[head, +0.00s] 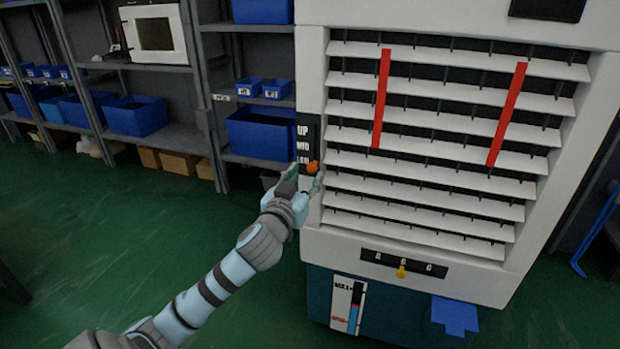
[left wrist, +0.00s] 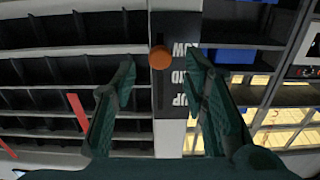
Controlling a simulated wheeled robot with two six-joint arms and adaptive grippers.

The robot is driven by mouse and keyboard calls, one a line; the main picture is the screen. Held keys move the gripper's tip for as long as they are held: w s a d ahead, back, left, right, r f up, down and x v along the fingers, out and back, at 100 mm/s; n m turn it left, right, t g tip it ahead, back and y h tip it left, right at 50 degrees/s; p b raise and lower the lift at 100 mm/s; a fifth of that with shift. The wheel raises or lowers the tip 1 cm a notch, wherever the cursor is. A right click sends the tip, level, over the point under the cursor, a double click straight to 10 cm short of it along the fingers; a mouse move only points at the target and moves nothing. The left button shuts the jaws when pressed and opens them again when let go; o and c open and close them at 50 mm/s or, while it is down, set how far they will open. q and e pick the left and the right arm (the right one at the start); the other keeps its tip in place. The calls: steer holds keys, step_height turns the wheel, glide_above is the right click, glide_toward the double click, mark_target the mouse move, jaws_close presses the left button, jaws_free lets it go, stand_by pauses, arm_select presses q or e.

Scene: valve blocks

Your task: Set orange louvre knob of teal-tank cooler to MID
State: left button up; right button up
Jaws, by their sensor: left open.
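The cooler (head: 312,70) is a white cabinet with a teal tank (head: 385,312) below and a front of white slats. A dark label strip at its left edge reads UP, MID and LOW from top to bottom. The orange louvre knob (head: 312,167) sits at the strip's lower end, by LOW. It also shows in the left wrist view as an orange disc (left wrist: 160,57), where the lettering is upside down. My left gripper (head: 307,181) is open at the knob. In the wrist view its fingertips (left wrist: 160,72) lie either side of the knob, with gaps showing. My right gripper is not in view.
Two red strips (head: 381,98) hang over the slats. A dark panel (head: 420,266) with a yellow knob (head: 401,271) is below them. Grey shelves with blue bins (head: 262,134) stand left of the cooler. Green floor (head: 70,225) is open at left.

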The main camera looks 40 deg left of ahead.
mark_target(311, 168)
arm_select(q)
steer(key=x, duration=0.3)
steer(key=shift+w+a, duration=0.1)
steer(key=shift+w, duration=0.25)
jaws_close()
